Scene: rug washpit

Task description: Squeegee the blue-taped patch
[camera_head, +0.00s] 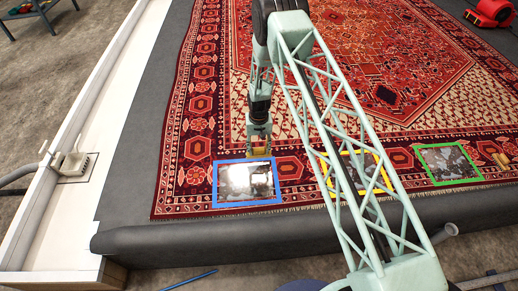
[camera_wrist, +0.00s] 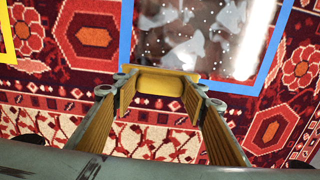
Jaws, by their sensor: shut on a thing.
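The blue-taped patch (camera_head: 217,186) is a wet, shiny grey-and-white rectangle framed in blue tape near the rug's front edge. In the wrist view the blue tape (camera_wrist: 126,35) frames the patch at the top, with bright glare on its right. My gripper (camera_head: 259,140) is at the far edge of this patch. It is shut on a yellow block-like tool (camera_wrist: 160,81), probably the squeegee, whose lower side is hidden. In the wrist view the tool overlaps the patch's near tape edge. I cannot tell whether it touches the surface.
A yellow-taped patch (camera_head: 379,159), partly behind my arm, and a green-taped patch (camera_head: 449,163) lie to the right on the patterned rug (camera_head: 200,100). A red machine (camera_head: 490,12) stands at the back right. A white kerb (camera_head: 85,120) with a drain box (camera_head: 75,165) runs along the left.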

